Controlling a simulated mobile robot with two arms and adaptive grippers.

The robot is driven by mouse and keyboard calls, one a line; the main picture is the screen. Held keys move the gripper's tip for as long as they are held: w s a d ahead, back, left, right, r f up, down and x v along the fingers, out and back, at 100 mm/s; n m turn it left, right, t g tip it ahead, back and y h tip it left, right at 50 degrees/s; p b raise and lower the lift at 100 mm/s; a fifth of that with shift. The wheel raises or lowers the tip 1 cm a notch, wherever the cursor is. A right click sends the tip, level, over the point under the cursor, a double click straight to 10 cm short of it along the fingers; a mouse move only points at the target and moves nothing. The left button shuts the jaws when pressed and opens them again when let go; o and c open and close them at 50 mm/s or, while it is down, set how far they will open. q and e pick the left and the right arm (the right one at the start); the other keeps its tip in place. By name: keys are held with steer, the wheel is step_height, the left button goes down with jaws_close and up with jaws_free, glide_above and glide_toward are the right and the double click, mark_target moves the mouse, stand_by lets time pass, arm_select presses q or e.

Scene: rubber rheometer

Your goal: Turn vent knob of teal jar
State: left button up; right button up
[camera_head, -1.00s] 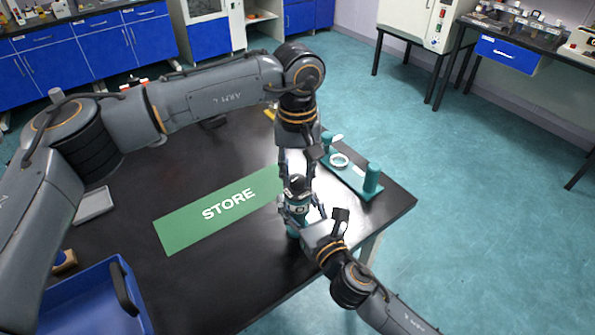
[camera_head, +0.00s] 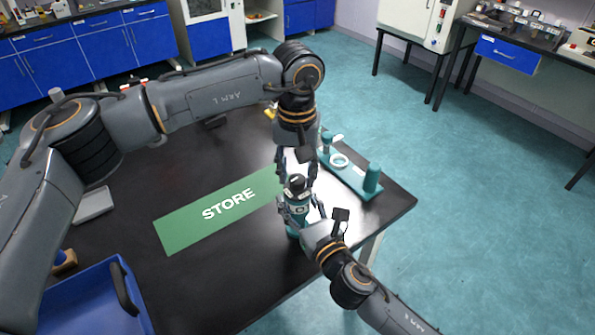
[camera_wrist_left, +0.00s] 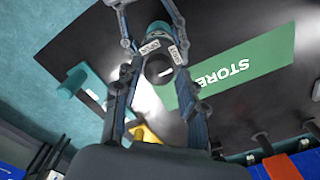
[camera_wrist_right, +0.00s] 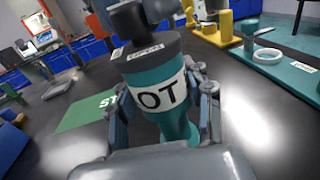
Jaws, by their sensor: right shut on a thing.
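The teal jar (camera_head: 294,229) has a dark lid and a white label with "OT" visible in the right wrist view (camera_wrist_right: 163,97). A dark vent knob (camera_head: 296,183) tops it and shows a white mark in the left wrist view (camera_wrist_left: 158,69). My right gripper (camera_wrist_right: 165,100) is shut around the jar's body, which is upright. I cannot tell if its base touches the table. My left gripper (camera_head: 298,172) points down from above. Its fingers (camera_wrist_left: 158,85) are spread on either side of the knob with gaps, apparently not touching it.
The green STORE mat (camera_head: 218,211) lies left of the jar on the black table (camera_head: 215,285). A teal stand (camera_head: 350,176) with a ring and posts is at the right, near the table edge. A blue bin (camera_head: 75,295) sits at the front left.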

mark_target(297, 177)
arm_select(q)
steer(key=shift+o, duration=0.3)
step_height(297, 177, up, 12)
stand_by(0.5)
arm_select(e)
steer(key=o, duration=1.4)
